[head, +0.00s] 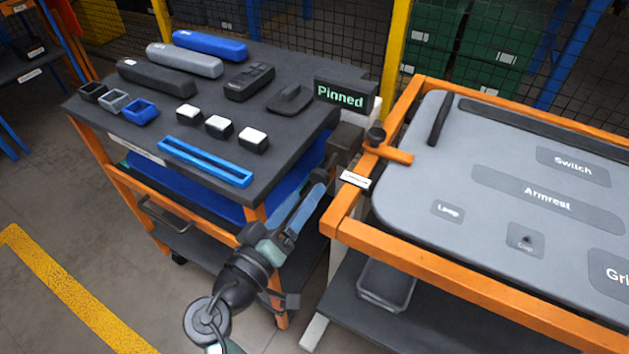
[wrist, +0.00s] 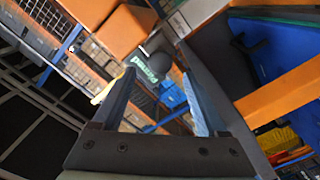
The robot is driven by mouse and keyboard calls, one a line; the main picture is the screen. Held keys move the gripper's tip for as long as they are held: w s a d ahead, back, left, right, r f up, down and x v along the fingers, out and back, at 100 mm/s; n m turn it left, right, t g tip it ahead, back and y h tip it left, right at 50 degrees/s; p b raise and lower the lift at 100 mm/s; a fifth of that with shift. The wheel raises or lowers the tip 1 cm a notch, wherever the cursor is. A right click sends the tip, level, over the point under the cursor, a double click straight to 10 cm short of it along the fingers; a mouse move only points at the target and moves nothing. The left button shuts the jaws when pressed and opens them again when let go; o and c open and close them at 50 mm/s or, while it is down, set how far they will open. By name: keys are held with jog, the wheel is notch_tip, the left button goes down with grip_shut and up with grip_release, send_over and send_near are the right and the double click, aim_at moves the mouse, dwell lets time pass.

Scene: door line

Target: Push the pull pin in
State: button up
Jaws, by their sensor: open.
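The pull pin shows as a round black knob (head: 376,135) at the left end of the orange cart frame, beside an orange bracket. In the wrist view the dark knob (wrist: 160,62) appears between my fingertips, beyond them. My gripper (head: 319,182) is open and empty, below and left of the knob in the head view, and looks apart from it. Its two fingers (wrist: 157,64) also show in the wrist view. The pin's shaft is hidden. A black sign (head: 342,96) behind the knob reads "Pinned" in green letters.
A dark-topped cart (head: 160,98) with handles, small boxes and a blue rail stands at the left. A grey panel (head: 480,150) with labelled recesses lies on the orange-framed cart (head: 450,272) at the right. My arm reaches up by the narrow gap between them.

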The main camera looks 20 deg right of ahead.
jog(key=v, duration=0.6)
jog(key=shift+r, duration=0.1)
dwell(0.3)
jog(key=w+a+r+t+y, duration=0.1)
jog(key=w+r+t+y, duration=0.15)
jog(key=r, duration=0.55)
jog(key=w+a+r+m+t+y, duration=0.1)
jog(key=w+r+t+y, duration=0.15)
jog(key=r, duration=0.55)
jog(key=w+a+r+t+y, duration=0.1)
jog(key=a+r+t+y, duration=0.15)
jog(key=r, duration=0.65)
jog(key=s+a+r+n+t+y, duration=0.1)
jog(key=s+a+r+t+y, duration=0.2)
jog(key=s+r, duration=0.5)
jog(key=s+r+n+t+y, duration=0.1)
jog(key=s+r+t+y, duration=0.4)
jog(key=r, duration=0.8)
notch_tip(320, 180, up, 14)
jog(key=h+p, duration=0.1)
jog(key=p, duration=1.2)
jog(key=shift+w+a+r+t, duration=0.2)
jog(key=shift+a+t, duration=0.25)
